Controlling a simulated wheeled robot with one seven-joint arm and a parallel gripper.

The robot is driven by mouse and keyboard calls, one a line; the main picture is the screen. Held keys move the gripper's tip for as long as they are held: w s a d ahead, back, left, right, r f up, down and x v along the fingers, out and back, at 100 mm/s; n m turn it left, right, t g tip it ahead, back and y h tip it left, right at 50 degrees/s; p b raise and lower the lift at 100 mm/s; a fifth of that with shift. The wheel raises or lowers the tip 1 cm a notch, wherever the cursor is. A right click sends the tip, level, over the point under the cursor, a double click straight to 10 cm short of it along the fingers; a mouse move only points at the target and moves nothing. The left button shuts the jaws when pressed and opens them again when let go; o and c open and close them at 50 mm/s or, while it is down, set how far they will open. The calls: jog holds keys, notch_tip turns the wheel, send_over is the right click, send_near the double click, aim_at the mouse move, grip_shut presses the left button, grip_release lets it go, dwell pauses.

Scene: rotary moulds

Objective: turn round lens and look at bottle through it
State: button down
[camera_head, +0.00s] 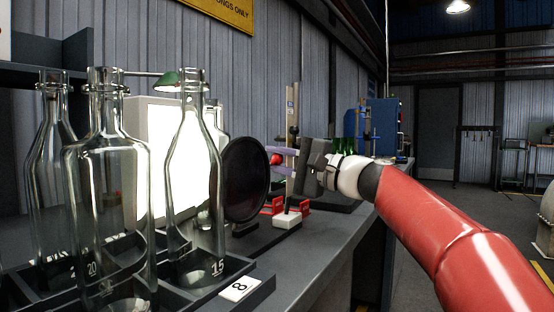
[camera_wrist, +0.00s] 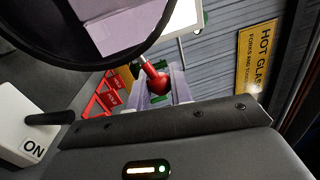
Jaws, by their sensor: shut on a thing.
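The lens (camera_head: 246,180) is a dark round disc in a black rim, standing upright on the bench right of the clear bottles. A red ball knob (camera_head: 275,159) sits at its right side. My gripper (camera_head: 279,160) reaches from the right, its lilac fingers shut on the knob. In the wrist view, the knob (camera_wrist: 156,82) is between my fingers (camera_wrist: 161,90), and the lens rim (camera_wrist: 64,66) arches at the top left, with a pale lilac shape visible through it. Clear bottles, including one marked 15 (camera_head: 195,175), stand in a dark rack, left of the lens.
A bright light panel (camera_head: 150,140) stands behind the bottles. A white box (camera_head: 287,220) with a black lever, marked ON in the wrist view (camera_wrist: 30,140), sits below my gripper by red labels (camera_head: 272,206). Green bottles (camera_head: 348,146) stand farther back.

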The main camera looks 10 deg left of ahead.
jog(key=c, duration=1.3)
grip_release()
